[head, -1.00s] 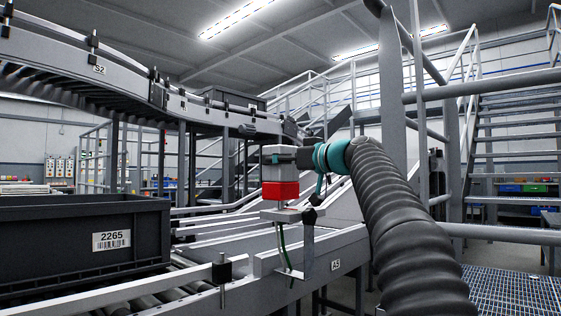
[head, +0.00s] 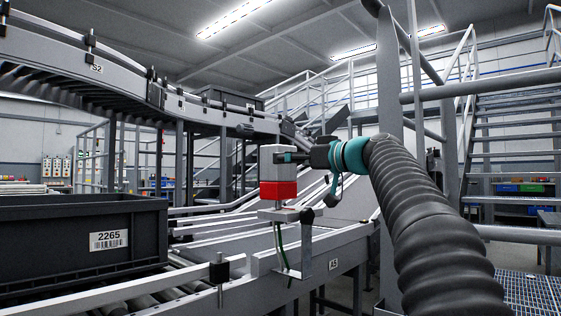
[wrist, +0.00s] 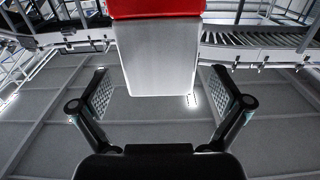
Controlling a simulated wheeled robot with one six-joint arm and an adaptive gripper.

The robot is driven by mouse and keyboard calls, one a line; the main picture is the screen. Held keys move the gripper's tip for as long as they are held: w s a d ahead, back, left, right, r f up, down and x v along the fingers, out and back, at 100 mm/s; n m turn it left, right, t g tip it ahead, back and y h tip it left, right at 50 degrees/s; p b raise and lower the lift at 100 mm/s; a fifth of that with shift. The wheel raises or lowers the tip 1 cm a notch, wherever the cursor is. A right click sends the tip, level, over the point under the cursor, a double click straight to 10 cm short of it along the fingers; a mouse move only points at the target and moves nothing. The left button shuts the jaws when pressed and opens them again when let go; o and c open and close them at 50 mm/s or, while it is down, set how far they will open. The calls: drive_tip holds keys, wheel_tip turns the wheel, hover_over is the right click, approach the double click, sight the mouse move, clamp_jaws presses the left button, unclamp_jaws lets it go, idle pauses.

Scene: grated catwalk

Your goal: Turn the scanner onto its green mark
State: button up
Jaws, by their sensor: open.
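The scanner (head: 278,178) is a box, pale grey above and red below, standing upright on a small bracket beside the conveyor. It also shows in the wrist view (wrist: 160,55), upside down, with its red part at the top edge. My gripper (head: 291,158) is at the right side of the scanner's pale upper part. In the wrist view its two padded fingers are spread wide, with a gap on each side of the scanner, and they do not hold it. I cannot make out a green mark in either view.
A dark crate (head: 80,242) labelled 2265 sits on the rollers at left. A green cable (head: 281,247) hangs below the scanner beside a metal bracket (head: 306,245). A grey railing (head: 485,84) and stairs (head: 518,145) stand at right.

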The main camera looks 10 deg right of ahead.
drive_tip(key=v, duration=0.7)
drive_tip(key=shift+s, duration=0.25)
drive_tip(key=shift+f, duration=0.1)
drive_tip(key=s+a+f+m+g+h+p, duration=0.35)
drive_tip(key=s+f, duration=0.25)
drive_tip(key=f, duration=0.3)
drive_tip(key=s+a+f+m+g+h+p, duration=0.2)
drive_tip(key=s+a+f, duration=0.35)
drive_tip(key=f, duration=0.35)
drive_tip(key=s+d+f+m+g+h+p, duration=0.1)
drive_tip(key=s+d+f+g+h+p, duration=0.1)
drive_tip(key=s+f, duration=1.7)
wheel_tip(320, 180, down, 2)
drive_tip(key=g+h+p, duration=0.1)
drive_tip(key=h+p, duration=0.1)
drive_tip(key=h, duration=0.1)
drive_tip(key=shift+m+p, duration=0.35)
drive_tip(key=shift+p, duration=0.05)
drive_tip(key=shift+g, duration=0.25)
